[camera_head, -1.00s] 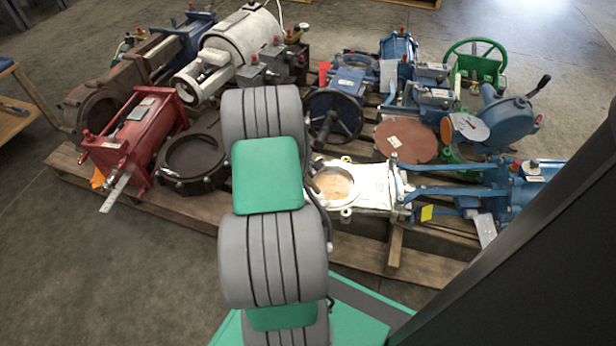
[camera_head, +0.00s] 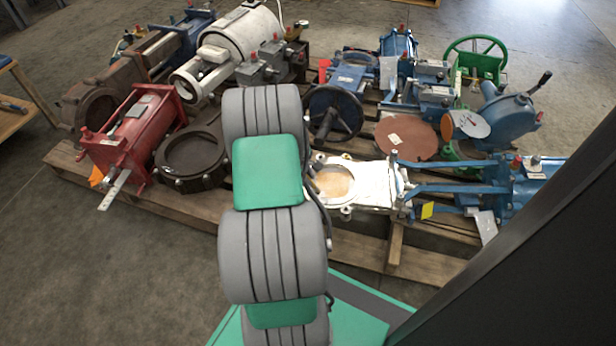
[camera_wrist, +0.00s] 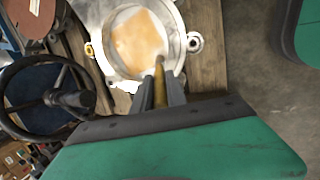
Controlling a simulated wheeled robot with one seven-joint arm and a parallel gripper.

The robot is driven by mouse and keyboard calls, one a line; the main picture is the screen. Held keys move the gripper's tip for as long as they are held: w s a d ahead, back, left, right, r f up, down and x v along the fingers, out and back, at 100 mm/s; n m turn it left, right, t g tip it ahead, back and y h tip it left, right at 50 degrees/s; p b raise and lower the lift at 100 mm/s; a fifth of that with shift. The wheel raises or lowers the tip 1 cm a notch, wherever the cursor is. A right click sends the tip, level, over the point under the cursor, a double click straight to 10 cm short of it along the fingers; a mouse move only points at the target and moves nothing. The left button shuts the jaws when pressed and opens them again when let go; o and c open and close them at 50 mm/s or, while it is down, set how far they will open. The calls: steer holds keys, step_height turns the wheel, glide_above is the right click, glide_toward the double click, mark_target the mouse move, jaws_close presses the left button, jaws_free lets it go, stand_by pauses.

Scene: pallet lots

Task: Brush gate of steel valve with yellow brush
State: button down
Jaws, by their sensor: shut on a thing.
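The steel valve (camera_head: 370,186) lies flat on the pallet, with a silvery body and a round ring at its left end. In the wrist view its ring (camera_wrist: 103,58) is at the top, around a tan and pale grey gate face (camera_wrist: 138,40). My gripper (camera_wrist: 160,92) is shut on the yellow brush (camera_wrist: 159,78). The brush points toward the ring and overlaps its near edge in the picture. Its tip is hard to make out, so I cannot tell whether it touches the gate. In the head view my arm hides the gripper and most of the brush.
A black handwheel (camera_head: 334,112) stands behind the steel valve and shows at left in the wrist view (camera_wrist: 45,95). A dark ring valve (camera_head: 192,160) and a red valve (camera_head: 130,135) lie to the left. Blue valve parts crowd the right. Open floor lies in front of the pallet.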

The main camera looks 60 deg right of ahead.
steer(key=shift+s+d+r+p, duration=0.15)
steer(key=shift+s+p, duration=0.1)
steer(key=shift+s, duration=0.2)
steer(key=shift+s+d+r+p, duration=0.1)
steer(key=shift+s+p, duration=0.15)
steer(key=shift+s, duration=0.3)
steer(key=shift+w+a+f, duration=0.15)
steer(key=shift+w, duration=0.35)
steer(key=shift+w+a+f, duration=0.1)
steer(key=shift+w, duration=0.4)
steer(key=shift+s+d, duration=0.2)
steer(key=shift+s, duration=0.85)
steer(key=shift+p, duration=0.35)
steer(key=r+p, duration=0.1)
steer(key=r, duration=0.1)
steer(key=r+p, duration=0.4)
steer(key=shift+w+a, duration=0.1)
steer(key=shift+w, duration=0.15)
